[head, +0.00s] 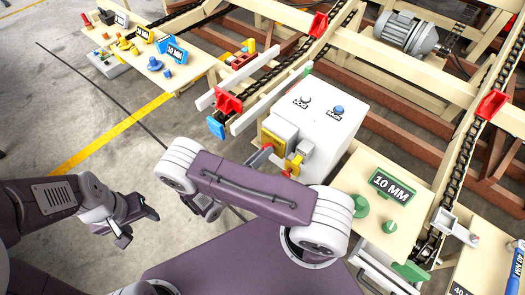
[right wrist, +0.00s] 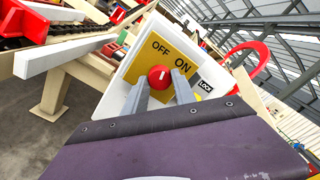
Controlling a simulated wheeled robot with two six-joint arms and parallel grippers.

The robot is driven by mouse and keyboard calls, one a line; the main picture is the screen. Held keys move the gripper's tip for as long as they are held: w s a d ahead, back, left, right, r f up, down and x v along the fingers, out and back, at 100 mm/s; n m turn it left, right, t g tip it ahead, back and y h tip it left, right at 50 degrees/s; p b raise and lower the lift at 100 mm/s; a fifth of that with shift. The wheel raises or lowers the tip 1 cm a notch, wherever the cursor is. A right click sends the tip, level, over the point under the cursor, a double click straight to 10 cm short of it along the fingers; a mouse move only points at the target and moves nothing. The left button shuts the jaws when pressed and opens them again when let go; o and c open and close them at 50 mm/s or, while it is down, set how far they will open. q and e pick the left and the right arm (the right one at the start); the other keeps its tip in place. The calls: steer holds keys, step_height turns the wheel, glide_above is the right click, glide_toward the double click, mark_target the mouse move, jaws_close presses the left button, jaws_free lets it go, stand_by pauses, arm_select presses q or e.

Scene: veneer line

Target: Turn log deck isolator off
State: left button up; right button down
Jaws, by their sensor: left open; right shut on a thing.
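The isolator is a red round knob (right wrist: 159,77) on a yellow plate (right wrist: 146,63) marked OFF and ON, on a white box. The knob carries a short white mark; which word it points to is hard to tell. My right gripper (right wrist: 161,92) is shut on the knob, one grey finger on each side. In the head view the yellow plate (head: 271,143) is on the near-left side of the white control box (head: 316,112), and my right arm partly hides it. My left gripper (head: 139,228) is open and empty over the floor at lower left.
A LOCK label (right wrist: 204,87) and a red ring (right wrist: 249,62) are right of the plate. A 10 MM table (head: 378,200) with green parts stands right of the box. Chain conveyors and a motor (head: 405,32) lie behind.

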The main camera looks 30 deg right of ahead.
steer(key=n+p, duration=0.1)
steer(key=n, duration=0.4)
steer(key=shift+n, duration=0.4)
stand_by(0.4)
steer(key=c, duration=1)
jaws_free()
steer(key=v, duration=0.9)
steer(key=shift+b, duration=0.4)
